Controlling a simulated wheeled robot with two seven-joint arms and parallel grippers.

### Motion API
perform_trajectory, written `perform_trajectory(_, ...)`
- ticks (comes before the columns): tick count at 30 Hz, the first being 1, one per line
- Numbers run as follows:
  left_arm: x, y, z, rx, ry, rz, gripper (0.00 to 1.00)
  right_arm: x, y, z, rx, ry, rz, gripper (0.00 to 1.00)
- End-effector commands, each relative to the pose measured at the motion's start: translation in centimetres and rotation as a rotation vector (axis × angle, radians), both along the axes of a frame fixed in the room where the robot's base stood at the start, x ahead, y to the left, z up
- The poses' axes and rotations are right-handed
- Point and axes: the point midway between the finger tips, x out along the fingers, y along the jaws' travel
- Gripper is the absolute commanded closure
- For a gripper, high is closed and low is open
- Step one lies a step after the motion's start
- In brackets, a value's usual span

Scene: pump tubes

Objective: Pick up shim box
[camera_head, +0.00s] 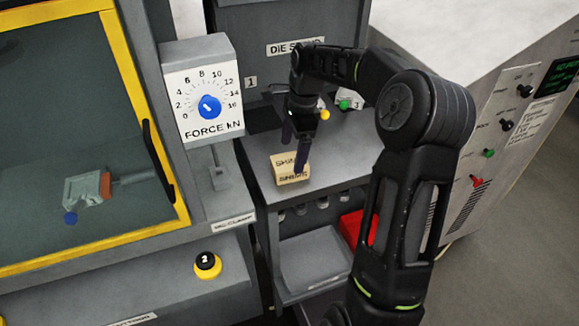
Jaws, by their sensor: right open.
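The shim box (291,174) is a small tan box with dark "SHIMS" lettering. It sits on the grey shelf below the "DIE S..." sign, near the shelf's front left. My right arm reaches in from the lower right, and its open gripper (294,150) points down at the box. One dark finger overlaps the box's right side in the picture; whether it touches cannot be told. The other finger shows above and behind the box. My left gripper is not in view.
Left is a yellow-framed window (165,120) with a dark handle and a force dial (208,106). A red bin (357,229) and a grey tray (315,262) lie below the shelf. Green and yellow knobs (344,104) stand behind my gripper. A control cabinet (500,130) is at right.

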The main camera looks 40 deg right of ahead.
Motion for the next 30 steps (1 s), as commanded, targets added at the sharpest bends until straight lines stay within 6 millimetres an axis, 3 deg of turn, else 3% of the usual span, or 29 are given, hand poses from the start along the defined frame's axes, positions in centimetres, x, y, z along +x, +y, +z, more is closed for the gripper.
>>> perform_trajectory(5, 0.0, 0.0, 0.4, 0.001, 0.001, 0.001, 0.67, 0.1, 0.1, -1.0, 0.002, 0.003, 0.000, 0.11)
perform_trajectory(15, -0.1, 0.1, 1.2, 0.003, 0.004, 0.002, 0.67, 0.6, 0.6, -5.1, 0.001, 0.001, -0.001, 0.11)
perform_trajectory(30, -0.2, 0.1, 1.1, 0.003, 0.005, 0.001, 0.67, 0.7, 0.6, -5.1, 0.000, 0.000, 0.000, 0.11)
